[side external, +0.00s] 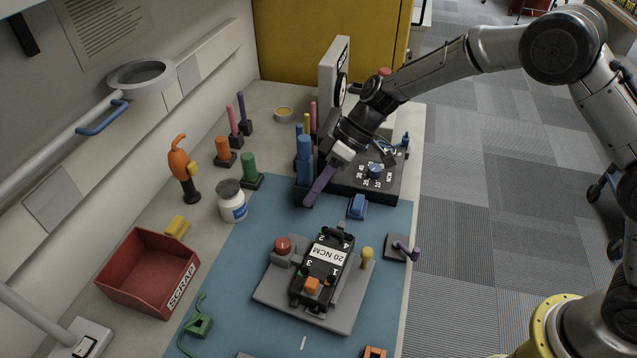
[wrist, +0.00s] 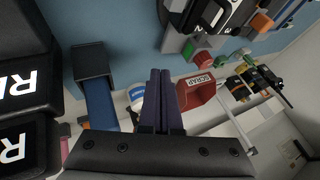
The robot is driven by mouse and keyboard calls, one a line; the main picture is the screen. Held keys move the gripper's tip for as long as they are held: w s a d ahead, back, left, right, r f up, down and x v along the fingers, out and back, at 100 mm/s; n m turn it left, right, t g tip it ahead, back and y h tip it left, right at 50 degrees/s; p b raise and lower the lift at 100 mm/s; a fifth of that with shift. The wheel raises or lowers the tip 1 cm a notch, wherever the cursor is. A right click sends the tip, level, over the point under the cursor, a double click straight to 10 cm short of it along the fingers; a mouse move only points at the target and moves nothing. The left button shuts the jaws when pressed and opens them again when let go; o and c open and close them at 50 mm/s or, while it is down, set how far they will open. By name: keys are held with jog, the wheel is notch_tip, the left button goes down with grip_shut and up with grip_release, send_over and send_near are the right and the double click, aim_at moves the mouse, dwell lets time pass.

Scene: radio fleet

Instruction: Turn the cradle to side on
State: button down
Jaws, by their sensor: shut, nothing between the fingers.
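The cradle appears to be the grey plate (side external: 340,312) on the blue mat, with a black radio-like unit (side external: 313,270) labelled "20 NCM" on it. The unit lies lengthwise slightly tilted in the picture, with an orange block at its near end. A red button (side external: 283,246) and a yellow knob (side external: 367,257) stand beside it. My gripper (side external: 309,202) has long purple fingers, shut and empty, above and behind the cradle, apart from it. In the wrist view the shut fingers (wrist: 160,74) point toward the bench, and part of the dark unit (wrist: 208,14) shows at the top edge.
A black box with a blue dial (side external: 375,170) and a dark holder with blue-handled tools (side external: 304,150) stand close to my gripper. A red scrap bin (side external: 150,270), white jar (side external: 231,203) and colored pegs lie left. A small blue block (side external: 357,206) sits behind the cradle.

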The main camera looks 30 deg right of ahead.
jog(key=x, duration=0.5)
jog(key=shift+s+a+f, duration=0.1)
jog(key=shift+a+f, duration=0.05)
jog(key=shift+s+a, duration=0.95)
jog(key=shift+a, duration=0.3)
jog(key=shift+s+a, duration=0.2)
jog(key=shift+a, duration=0.1)
